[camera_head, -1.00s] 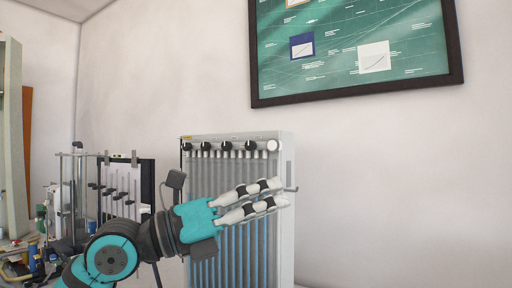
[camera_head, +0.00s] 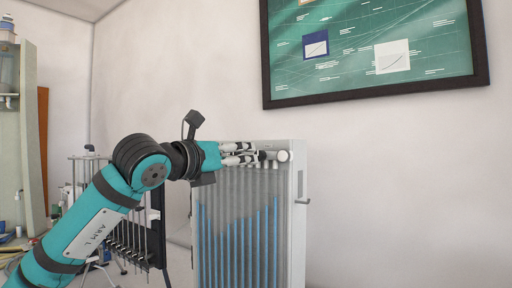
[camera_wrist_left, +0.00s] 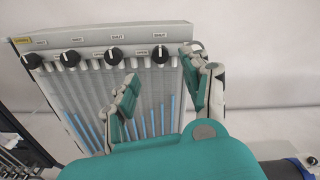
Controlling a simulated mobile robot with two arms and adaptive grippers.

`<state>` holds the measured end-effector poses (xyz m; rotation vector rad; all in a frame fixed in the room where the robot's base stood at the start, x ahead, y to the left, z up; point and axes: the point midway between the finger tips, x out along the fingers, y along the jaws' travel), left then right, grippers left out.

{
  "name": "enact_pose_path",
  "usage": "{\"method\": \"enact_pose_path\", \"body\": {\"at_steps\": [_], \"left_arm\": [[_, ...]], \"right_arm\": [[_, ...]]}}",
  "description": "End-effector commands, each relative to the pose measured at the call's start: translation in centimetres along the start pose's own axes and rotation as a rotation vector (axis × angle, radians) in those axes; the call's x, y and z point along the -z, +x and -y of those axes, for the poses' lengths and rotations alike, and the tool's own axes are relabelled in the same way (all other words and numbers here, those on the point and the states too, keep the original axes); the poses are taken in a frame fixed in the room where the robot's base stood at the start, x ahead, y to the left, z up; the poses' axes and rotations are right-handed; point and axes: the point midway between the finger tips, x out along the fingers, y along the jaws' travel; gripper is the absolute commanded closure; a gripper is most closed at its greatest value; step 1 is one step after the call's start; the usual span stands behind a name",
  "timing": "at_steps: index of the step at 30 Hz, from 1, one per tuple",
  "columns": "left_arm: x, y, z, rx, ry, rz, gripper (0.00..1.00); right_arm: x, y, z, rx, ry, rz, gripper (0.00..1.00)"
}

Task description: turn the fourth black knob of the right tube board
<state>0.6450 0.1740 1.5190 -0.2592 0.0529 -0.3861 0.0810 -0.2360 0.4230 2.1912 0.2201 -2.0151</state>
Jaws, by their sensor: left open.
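The right tube board (camera_head: 299,190) is a pale upright panel with blue liquid columns. In the left wrist view the board (camera_wrist_left: 95,85) has a row of black knobs along its top; the fourth black knob (camera_wrist_left: 160,54) is the rightmost black one there. In the head view it (camera_head: 262,155) shows just at the fingertips. My left gripper (camera_head: 254,153) is open at the board's top, reaching in from the left and covering the other black knobs. In the wrist view its fingers (camera_wrist_left: 160,72) lie either side of the fourth knob; contact cannot be told. My right gripper is out of view.
A white knob (camera_head: 283,156) sits right of the fourth black one, close to the fingers. A dark board with thin tubes (camera_head: 130,240) stands behind my left arm. A framed green poster (camera_head: 370,50) hangs above. The space right of the board is clear.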

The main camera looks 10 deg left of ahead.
Motion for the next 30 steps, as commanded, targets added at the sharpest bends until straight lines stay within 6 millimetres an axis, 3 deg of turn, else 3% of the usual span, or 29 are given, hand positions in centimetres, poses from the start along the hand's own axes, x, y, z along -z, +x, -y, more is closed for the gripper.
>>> {"method": "enact_pose_path", "body": {"at_steps": [3, 9, 15, 23, 30], "left_arm": [[-0.4, 2.7, 0.1, 0.0, -0.002, -0.003, 0.52], [-0.3, 5.8, 0.1, 0.001, -0.001, -0.002, 0.52], [-0.1, 7.2, 0.1, 0.001, 0.0, -0.001, 0.52], [0.1, 7.3, 0.0, 0.001, 0.001, 0.0, 0.52], [0.0, 7.3, 0.0, 0.001, 0.0, 0.0, 0.81]], "right_arm": [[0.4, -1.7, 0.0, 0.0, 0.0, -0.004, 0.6], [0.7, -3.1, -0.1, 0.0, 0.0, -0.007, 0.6], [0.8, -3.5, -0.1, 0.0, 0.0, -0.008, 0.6], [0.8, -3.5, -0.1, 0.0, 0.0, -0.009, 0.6], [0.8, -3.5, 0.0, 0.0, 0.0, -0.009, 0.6]]}}
